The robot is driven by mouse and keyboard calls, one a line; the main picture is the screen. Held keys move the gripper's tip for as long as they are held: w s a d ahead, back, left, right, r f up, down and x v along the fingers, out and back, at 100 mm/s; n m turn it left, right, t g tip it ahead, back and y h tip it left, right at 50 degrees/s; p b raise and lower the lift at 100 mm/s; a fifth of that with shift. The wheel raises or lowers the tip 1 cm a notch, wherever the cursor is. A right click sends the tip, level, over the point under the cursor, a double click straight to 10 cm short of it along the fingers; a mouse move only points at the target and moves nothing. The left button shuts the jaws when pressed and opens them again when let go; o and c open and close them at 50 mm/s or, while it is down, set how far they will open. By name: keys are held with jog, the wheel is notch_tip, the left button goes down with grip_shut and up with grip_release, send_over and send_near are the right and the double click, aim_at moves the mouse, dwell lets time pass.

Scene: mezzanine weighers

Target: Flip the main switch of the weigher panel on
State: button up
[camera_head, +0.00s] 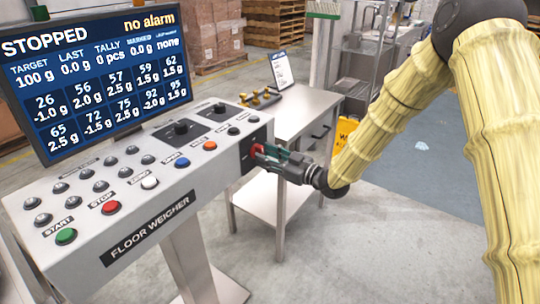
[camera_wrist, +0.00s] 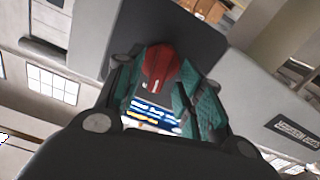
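The main switch is a red rotary knob (camera_head: 257,149) on a black plate (camera_head: 247,160) at the right end of the weigher panel (camera_head: 180,190). In the wrist view the knob (camera_wrist: 160,66) has a small white mark, and the black plate (camera_wrist: 195,35) is behind it. My gripper (camera_head: 268,152) reaches the knob from the right. Its green-padded fingers (camera_wrist: 158,88) are spread with the knob between their tips. Whether the pads touch the knob I cannot tell. The screen (camera_head: 95,75) is lit and reads "STOPPED" and "no alarm".
The panel top carries several buttons, including green START (camera_head: 66,236) and red STOP (camera_head: 111,207), and black selector knobs (camera_head: 181,127). A steel table (camera_head: 300,110) stands behind my gripper, holding a small tablet (camera_head: 281,70) and a brass-coloured object (camera_head: 260,98). A yellow sign (camera_head: 345,132) stands beyond.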

jog(key=shift+w+a, duration=0.2)
jog(key=shift+a, duration=0.15)
grip_shut()
jog(key=shift+f+m+p, duration=0.1)
jog(key=shift+m+p, duration=0.4)
jog(key=shift+m, duration=0.7)
grip_release()
